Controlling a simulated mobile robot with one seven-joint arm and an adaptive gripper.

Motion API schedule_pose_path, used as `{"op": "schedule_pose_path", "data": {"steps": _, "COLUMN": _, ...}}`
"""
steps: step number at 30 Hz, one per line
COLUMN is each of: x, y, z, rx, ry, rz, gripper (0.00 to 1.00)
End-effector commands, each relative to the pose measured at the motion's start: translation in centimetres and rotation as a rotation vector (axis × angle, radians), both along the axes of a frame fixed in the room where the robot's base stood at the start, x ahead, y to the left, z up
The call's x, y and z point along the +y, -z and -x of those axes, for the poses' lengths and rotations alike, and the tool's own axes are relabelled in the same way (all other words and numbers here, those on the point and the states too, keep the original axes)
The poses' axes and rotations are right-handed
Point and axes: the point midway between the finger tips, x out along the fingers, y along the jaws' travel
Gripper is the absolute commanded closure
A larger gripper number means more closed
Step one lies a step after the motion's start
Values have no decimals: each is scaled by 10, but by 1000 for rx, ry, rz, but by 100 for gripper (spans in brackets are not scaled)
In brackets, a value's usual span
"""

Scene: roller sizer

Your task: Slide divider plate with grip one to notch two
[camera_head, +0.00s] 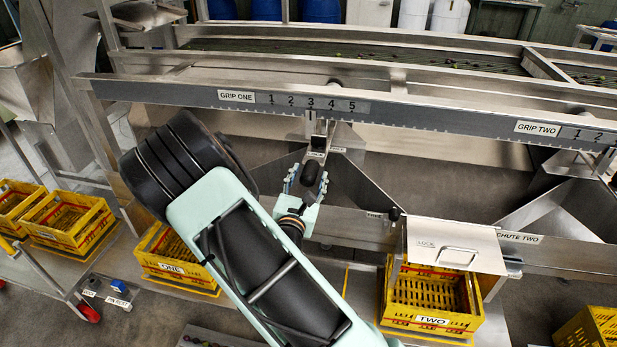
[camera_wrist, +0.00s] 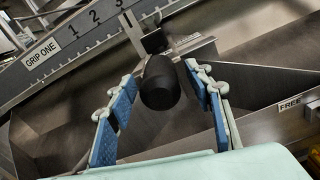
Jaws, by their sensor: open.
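The GRIP ONE label (camera_head: 236,96) and its scale of numbered notches (camera_head: 311,103) are on the long steel rail. A carriage with a black knob (camera_head: 309,173) and a LOCK label (camera_head: 316,155) hangs below the rail, near number 3. A slanted steel plate (camera_head: 362,180) runs down beside it. My gripper (camera_head: 305,187) is open, with its fingers on either side of the knob. In the wrist view the knob (camera_wrist: 160,82) stands between the blue finger pads, with gaps on both sides. The carriage's exact mark is hard to read.
A second scale, GRIP TWO (camera_head: 537,128), is at the right of the rail. A hinged cover with a handle (camera_head: 455,245) sits right of my gripper. Yellow crates ONE (camera_head: 172,268) and TWO (camera_head: 432,321) stand below. A FREE label (camera_wrist: 290,104) is on the lower beam.

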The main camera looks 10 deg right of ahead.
Motion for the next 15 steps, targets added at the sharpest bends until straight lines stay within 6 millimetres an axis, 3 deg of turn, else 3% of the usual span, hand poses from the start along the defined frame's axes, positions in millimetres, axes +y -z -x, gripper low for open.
{"op": "schedule_pose_path", "data": {"steps": 2, "x": 0, "y": 0, "z": 0, "rx": 0, "ry": 0, "rz": 0, "gripper": 57}}
{"op": "schedule_pose_path", "data": {"steps": 13, "x": 0, "y": 0, "z": 0, "rx": 0, "ry": 0, "rz": 0, "gripper": 98}}
{"op": "schedule_pose_path", "data": {"steps": 15, "x": 0, "y": 0, "z": 0, "rx": 0, "ry": 0, "rz": 0, "gripper": 100}}
